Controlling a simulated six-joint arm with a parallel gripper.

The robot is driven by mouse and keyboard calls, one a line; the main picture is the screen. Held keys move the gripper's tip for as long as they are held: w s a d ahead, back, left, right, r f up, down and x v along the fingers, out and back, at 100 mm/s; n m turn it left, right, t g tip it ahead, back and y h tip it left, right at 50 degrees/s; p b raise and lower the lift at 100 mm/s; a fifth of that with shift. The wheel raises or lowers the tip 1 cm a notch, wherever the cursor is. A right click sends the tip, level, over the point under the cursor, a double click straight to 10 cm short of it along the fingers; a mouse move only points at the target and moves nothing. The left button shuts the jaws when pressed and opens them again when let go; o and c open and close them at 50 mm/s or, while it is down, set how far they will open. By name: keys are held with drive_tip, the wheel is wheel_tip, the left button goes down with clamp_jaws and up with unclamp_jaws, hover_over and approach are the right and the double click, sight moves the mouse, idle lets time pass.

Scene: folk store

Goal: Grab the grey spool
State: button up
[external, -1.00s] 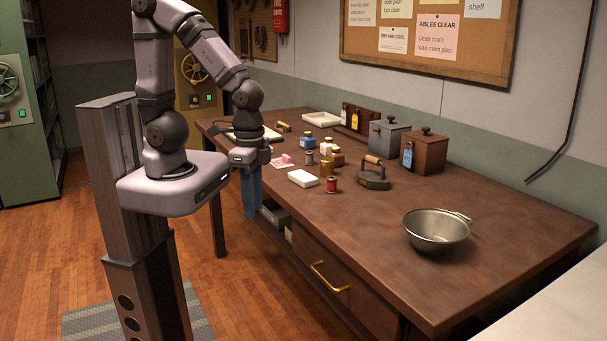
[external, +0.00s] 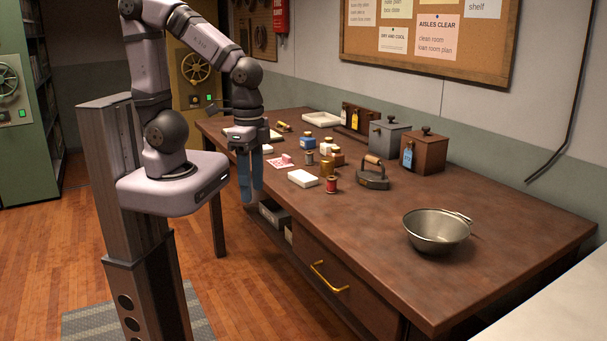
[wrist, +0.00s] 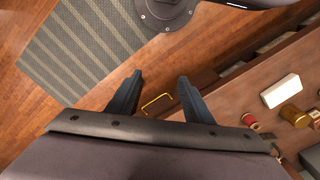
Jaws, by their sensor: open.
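The grey spool (external: 309,157) stands on the wooden table in the external view, among several small items, behind the white box and left of the gold tin. I cannot make it out in the wrist view. My gripper (external: 250,202) hangs fingers down beyond the table's near left edge, left of the spool and apart from it. In the wrist view my gripper (wrist: 160,77) is open with nothing between its blue-grey fingers; floor and a brass drawer handle show beyond them.
A red spool (external: 331,185), gold tin (external: 327,168), white box (external: 303,178) and blue bottle (external: 307,142) stand near the grey spool. A flat iron (external: 373,178) is to the right. A metal bowl (external: 437,230) stands farther right.

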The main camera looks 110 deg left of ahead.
drive_tip(key=w+a+f+n+t+h+b, duration=0.1)
drive_tip(key=w+a+n+t+h+b, duration=0.25)
drive_tip(key=a+n, duration=0.75)
drive_tip(key=w+a+n+t+h+b, duration=0.15)
drive_tip(key=w+a+n+b, duration=0.25)
drive_tip(key=w+a+n, duration=0.5)
drive_tip(key=s+a+n+t+b, duration=0.1)
drive_tip(key=s+a+n+t, duration=0.2)
drive_tip(key=a, duration=0.5)
drive_tip(key=s+a+n+t+b, duration=0.1)
drive_tip(key=s+a+n, duration=0.35)
drive_tip(key=a, duration=0.45)
drive_tip(key=s+a+n+t+y+b, duration=0.4)
drive_tip(key=s+a+n, duration=0.4)
drive_tip(key=s+a, duration=0.5)
drive_tip(key=p, duration=0.2)
approach(306, 153)
drive_tip(key=shift+w+a+f+n+t+y, duration=0.1)
drive_tip(key=shift+w+f+n+t+y, duration=0.1)
drive_tip(key=shift+w+f, duration=0.35)
drive_tip(key=shift+w+a+f+n+t+y, duration=0.1)
drive_tip(key=shift+w+f+y, duration=0.1)
drive_tip(key=shift+w+f, duration=0.35)
drive_tip(key=shift+s+f, duration=0.1)
drive_tip(key=shift+f, duration=0.3)
drive_tip(key=shift+a+p+x, duration=0.2)
drive_tip(key=shift+p+x, duration=0.55)
drive_tip(key=shift+x, duration=2.9)
